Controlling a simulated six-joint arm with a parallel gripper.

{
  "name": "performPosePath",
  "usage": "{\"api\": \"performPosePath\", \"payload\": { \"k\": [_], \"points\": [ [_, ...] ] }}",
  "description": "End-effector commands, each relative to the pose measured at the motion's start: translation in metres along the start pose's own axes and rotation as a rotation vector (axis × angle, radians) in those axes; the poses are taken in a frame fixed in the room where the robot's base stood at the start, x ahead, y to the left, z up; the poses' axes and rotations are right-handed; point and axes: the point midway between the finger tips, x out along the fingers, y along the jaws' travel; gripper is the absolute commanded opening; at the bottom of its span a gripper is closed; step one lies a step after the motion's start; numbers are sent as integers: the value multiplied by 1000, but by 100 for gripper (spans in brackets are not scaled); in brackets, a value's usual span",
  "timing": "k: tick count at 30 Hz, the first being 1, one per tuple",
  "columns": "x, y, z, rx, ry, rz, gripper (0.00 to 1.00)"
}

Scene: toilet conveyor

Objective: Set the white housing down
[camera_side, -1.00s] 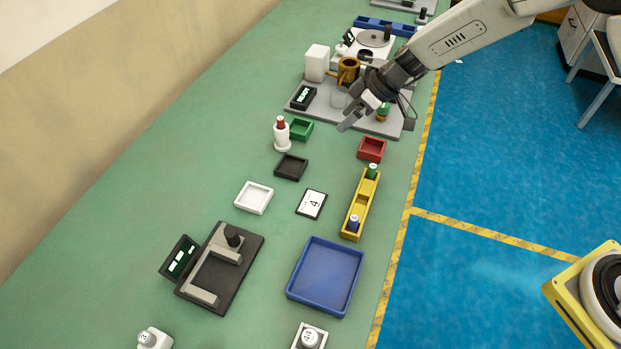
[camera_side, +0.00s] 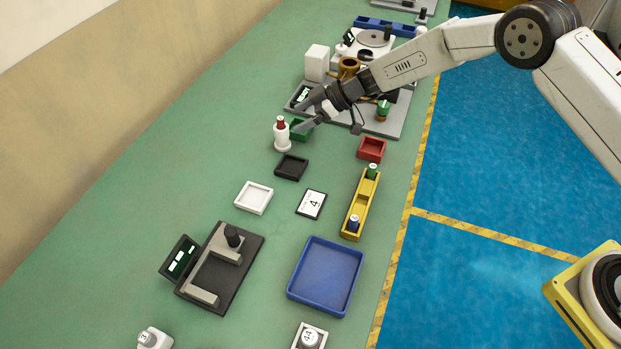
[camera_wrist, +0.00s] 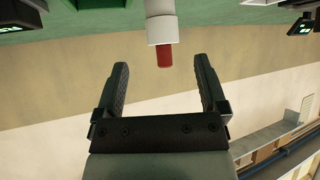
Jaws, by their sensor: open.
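A white housing with a red top (camera_side: 281,137) stands upright on the green bench, left of the green tray. It also shows in the wrist view (camera_wrist: 161,30), its red end pointing down in the picture between and beyond my fingertips. My gripper (camera_side: 298,116) is open and empty, just up and right of the white housing in the side view. In the wrist view my gripper (camera_wrist: 162,68) has its two dark fingers spread wide, with a gap before the housing. I cannot tell whether a finger touches it.
The green tray (camera_side: 300,134) lies partly under my gripper. A black tray (camera_side: 291,167), a white tray (camera_side: 254,197) and a red tray (camera_side: 371,149) stand nearby. A grey station plate (camera_side: 385,122) with a white block (camera_side: 316,62) lies behind. Bare bench lies left of the housing.

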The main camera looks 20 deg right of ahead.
Motion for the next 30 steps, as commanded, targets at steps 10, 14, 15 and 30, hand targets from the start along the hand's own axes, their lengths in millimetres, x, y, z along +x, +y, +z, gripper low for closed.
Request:
{"api": "performPosePath", "payload": {
  "k": [10,14,15,30],
  "points": [
    [13,-1,0,0,-1,0,92],
    [16,-1,1,0,-1,-1,92],
    [18,-1,1,0,-1,-1,92],
    [60,-4,2,0,-1,-1,92]
  ]
}}
